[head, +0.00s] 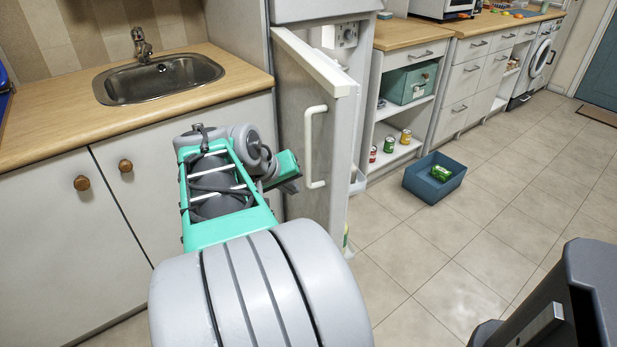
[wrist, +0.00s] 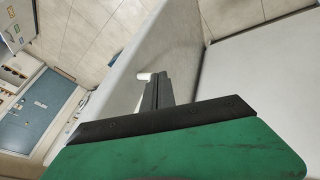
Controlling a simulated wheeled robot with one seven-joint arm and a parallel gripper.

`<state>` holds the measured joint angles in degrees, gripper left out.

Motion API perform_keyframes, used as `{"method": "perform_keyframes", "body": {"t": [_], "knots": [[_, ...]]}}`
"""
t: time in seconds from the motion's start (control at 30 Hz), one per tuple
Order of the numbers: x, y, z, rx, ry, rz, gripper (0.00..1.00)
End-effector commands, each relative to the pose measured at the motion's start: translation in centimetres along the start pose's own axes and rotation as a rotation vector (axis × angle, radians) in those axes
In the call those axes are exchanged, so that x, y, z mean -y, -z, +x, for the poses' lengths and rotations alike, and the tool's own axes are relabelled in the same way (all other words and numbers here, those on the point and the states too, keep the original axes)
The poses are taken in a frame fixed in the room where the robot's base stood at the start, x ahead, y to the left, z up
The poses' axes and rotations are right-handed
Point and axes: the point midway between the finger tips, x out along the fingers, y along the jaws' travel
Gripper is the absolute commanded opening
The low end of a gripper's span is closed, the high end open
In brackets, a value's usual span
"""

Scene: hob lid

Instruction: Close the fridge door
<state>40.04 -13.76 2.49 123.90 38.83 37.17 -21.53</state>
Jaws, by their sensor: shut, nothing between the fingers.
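The fridge door (head: 290,120) stands open in the head view, swung out from the fridge body with its inner shelves facing right. Its white vertical handle (head: 313,147) is on the face toward my arm. My gripper (head: 292,178) is shut and empty, just left of the handle and close to the door's outer face. I cannot tell whether it touches the door. In the wrist view the shut fingers (wrist: 156,90) point along the grey door face (wrist: 135,85), with a white end of the handle (wrist: 145,76) near their tips.
A sink (head: 160,78) is set in the counter at left, above cupboards with wooden knobs. A blue crate (head: 434,177) with a green item lies on the floor beyond the door. Open shelves with cans (head: 389,145) stand behind it. The tiled floor at right is mostly clear.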

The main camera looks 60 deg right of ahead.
Motion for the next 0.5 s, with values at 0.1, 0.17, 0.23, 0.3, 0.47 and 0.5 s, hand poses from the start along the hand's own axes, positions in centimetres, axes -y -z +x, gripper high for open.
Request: {"method": "perform_keyframes", "body": {"t": [0.1,0.17,0.23,0.3,0.47,0.5], "knots": [[0.3,-0.4,2.1,0.004,0.0,-0.001,0.0],[0.4,-0.4,3.3,0.005,0.001,-0.002,0.0],[0.4,-0.5,4.9,0.005,0.001,-0.002,0.0],[0.4,-0.5,6.4,0.004,0.001,-0.002,0.0],[0.5,-0.4,9.9,0.004,0.003,-0.002,0.0],[0.3,-0.4,10.6,0.003,0.003,-0.001,0.0]]}}
